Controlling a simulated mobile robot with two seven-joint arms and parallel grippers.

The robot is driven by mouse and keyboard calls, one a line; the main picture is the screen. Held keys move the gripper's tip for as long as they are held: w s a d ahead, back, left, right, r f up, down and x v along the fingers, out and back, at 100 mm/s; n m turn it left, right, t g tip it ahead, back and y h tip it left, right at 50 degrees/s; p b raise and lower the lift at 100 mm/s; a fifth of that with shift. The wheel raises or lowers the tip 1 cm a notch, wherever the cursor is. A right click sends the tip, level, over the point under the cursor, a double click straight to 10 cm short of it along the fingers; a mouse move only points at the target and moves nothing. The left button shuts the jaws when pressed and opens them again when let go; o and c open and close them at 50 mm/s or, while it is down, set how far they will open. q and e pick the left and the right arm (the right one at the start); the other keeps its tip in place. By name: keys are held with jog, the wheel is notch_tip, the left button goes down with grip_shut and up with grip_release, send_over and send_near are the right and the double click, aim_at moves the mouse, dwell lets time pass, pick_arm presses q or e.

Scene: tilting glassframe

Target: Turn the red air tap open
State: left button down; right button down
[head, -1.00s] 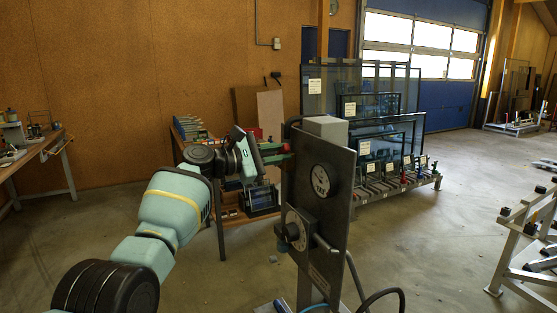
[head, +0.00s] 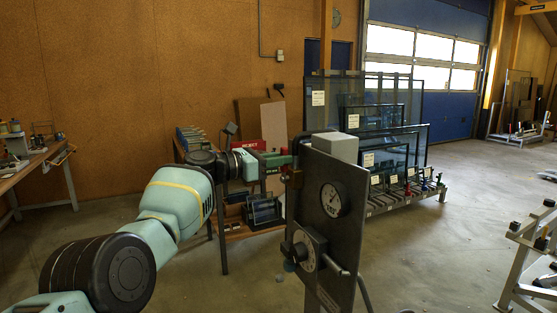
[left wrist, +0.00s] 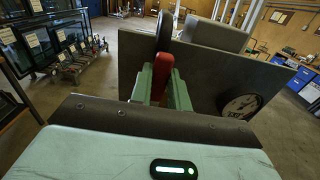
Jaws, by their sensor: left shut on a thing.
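The red air tap lever (left wrist: 163,74) shows in the left wrist view, upright between the green fingers of my left gripper (left wrist: 162,88). The left gripper is shut on it. In the head view my left gripper (head: 277,161) reaches the far left edge of the grey panel (head: 338,185). The panel carries a round gauge (head: 331,200), which also shows in the left wrist view (left wrist: 240,107). My right gripper is in neither view.
A dial with a knob and a bar handle (head: 304,250) sits low on the panel. A light grey box (head: 335,147) tops it. A glass rack (head: 400,190) stands behind, a workbench (head: 25,165) at left, a metal frame (head: 530,250) at right. Open floor lies between.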

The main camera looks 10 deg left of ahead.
pick_arm(q)
jog(key=shift+w+f+n, duration=0.1)
jog(key=shift+f+n, duration=0.05)
jog(key=shift+n, duration=0.15)
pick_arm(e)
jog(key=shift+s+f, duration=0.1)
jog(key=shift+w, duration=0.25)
pick_arm(q)
jog(key=c, duration=1.3)
grip_release()
jog(key=shift+a, duration=0.1)
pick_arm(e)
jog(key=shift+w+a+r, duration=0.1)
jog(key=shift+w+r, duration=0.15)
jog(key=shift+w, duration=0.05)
pick_arm(q)
jog(key=p+v, duration=0.5)
jog(key=v, duration=0.2)
jog(key=shift+s+a+p, duration=0.25)
jog(key=shift+a+p, duration=0.05)
jog(key=shift+a, duration=0.05)
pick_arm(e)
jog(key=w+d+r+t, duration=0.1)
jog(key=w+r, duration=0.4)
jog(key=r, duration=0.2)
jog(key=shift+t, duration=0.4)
